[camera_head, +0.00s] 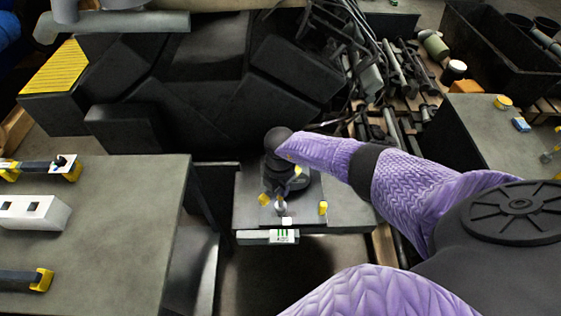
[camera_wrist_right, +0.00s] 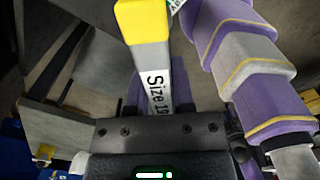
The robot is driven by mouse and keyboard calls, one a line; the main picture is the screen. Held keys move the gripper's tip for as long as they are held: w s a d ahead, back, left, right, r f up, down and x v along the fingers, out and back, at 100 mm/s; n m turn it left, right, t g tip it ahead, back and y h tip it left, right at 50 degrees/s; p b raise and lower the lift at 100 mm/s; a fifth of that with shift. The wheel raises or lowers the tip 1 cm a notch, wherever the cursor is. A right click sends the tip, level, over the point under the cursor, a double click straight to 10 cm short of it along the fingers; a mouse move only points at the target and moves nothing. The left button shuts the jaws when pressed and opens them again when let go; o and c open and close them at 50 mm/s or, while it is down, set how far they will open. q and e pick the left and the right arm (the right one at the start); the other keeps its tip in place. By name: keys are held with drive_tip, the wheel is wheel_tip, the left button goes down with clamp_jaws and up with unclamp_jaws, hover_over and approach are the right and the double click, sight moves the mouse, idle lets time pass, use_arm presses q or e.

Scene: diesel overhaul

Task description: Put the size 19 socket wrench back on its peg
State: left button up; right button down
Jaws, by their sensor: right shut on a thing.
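The size 19 socket wrench (camera_wrist_right: 158,75) shows in the right wrist view as a flat silver bar with a yellow end (camera_wrist_right: 143,20) and the printed words "Size 19". Its lower part goes behind the black body of my right gripper (camera_wrist_right: 160,130), which is shut on it. In the head view my right gripper (camera_head: 283,188) is over a small grey table in the middle, pointing down. Small yellow pieces show on either side of it, but I cannot tell which belong to the wrench. I cannot make out the peg clearly. My left gripper is in neither view.
The small grey table (camera_head: 348,209) has a white and green label (camera_head: 282,237) on its front. A larger grey table (camera_head: 120,235) at left bears a white block (camera_head: 33,212) and black-and-yellow tools. Dark blocks and piled metal parts (camera_head: 395,65) fill the back.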

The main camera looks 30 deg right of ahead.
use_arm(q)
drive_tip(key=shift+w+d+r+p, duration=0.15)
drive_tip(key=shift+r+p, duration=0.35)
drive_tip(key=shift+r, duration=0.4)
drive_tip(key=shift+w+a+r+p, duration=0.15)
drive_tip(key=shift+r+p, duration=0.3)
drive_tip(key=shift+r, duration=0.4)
use_arm(e)
drive_tip(key=shift+s+a, duration=0.45)
drive_tip(key=shift+s, duration=0.25)
drive_tip(key=shift+s+a, duration=0.45)
drive_tip(key=shift+s, duration=0.25)
